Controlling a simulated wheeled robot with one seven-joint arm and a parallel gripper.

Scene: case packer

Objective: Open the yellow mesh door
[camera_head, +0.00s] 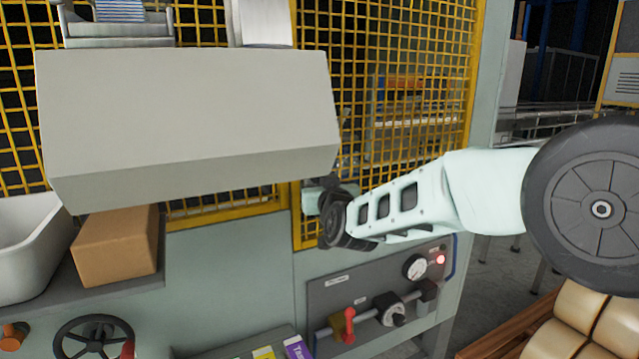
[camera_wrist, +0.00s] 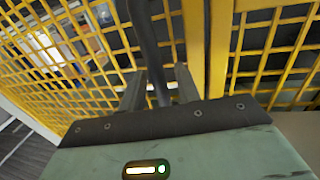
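The yellow mesh door (camera_head: 408,85) is on the right side of the machine front in the head view and appears closed. Its yellow mesh and frame also fill much of the wrist view (camera_wrist: 216,60). My gripper (camera_head: 312,192) is at the door's lower left side, partly hidden by my own wrist. In the wrist view, my gripper's two fingers (camera_wrist: 160,78) stand apart on either side of a dark bar-shaped handle (camera_wrist: 148,40). A gap shows between the right finger and the handle; contact on the left is unclear.
A large grey box-shaped housing (camera_head: 190,125) juts out left of the door. A cardboard box (camera_head: 117,245) and a white bin (camera_head: 30,245) sit on a ledge below it.

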